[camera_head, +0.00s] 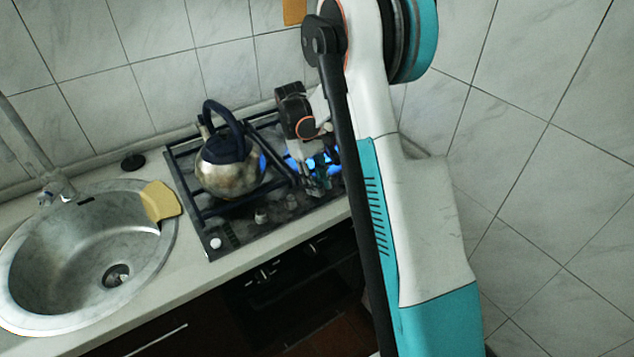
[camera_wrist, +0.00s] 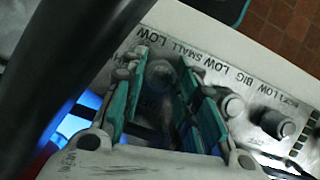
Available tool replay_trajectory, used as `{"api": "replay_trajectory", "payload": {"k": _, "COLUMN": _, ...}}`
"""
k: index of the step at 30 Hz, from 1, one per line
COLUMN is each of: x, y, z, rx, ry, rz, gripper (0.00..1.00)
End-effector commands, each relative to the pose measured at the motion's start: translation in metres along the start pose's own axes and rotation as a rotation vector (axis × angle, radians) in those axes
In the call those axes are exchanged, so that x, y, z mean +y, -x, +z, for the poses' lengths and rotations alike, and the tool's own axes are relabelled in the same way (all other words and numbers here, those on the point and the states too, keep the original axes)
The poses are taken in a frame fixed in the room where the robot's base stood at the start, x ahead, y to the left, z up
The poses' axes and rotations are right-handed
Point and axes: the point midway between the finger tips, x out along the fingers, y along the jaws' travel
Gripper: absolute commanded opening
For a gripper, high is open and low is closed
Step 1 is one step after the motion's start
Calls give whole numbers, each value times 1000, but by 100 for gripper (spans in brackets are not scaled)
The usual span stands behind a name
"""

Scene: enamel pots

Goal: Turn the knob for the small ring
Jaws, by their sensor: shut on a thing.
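The small ring's knob (camera_wrist: 160,76) is round and grey, near the word SMALL printed on the hob panel, in the wrist view. My gripper (camera_wrist: 165,88) has its teal-padded fingers on either side of this knob and is shut on it. The fingers and shadow partly hide the knob. In the head view my gripper (camera_head: 316,186) is low over the right part of the dark hob (camera_head: 232,240), and the held knob cannot be made out. Blue flame (camera_head: 322,160) shows right by my gripper, and blue also shows at the left of the wrist view (camera_wrist: 72,120).
A metal kettle (camera_head: 225,172) with a dark handle stands on the left of the hob, with blue glow beside it. Two other knobs (camera_wrist: 232,105) (camera_wrist: 283,126) sit right of my fingers. A sink (camera_head: 90,260) with a yellow cloth-like piece (camera_head: 160,201) is left.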

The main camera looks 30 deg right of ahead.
Motion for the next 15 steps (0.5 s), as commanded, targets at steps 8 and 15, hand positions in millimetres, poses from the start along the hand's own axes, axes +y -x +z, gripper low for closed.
{"api": "replay_trajectory", "payload": {"k": 8, "x": 0, "y": 0, "z": 0, "rx": 1, "ry": 1, "rz": 1, "gripper": 48}}
{"api": "replay_trajectory", "payload": {"k": 15, "x": 0, "y": 0, "z": 0, "rx": 0, "ry": 2, "rz": 1, "gripper": 48}}
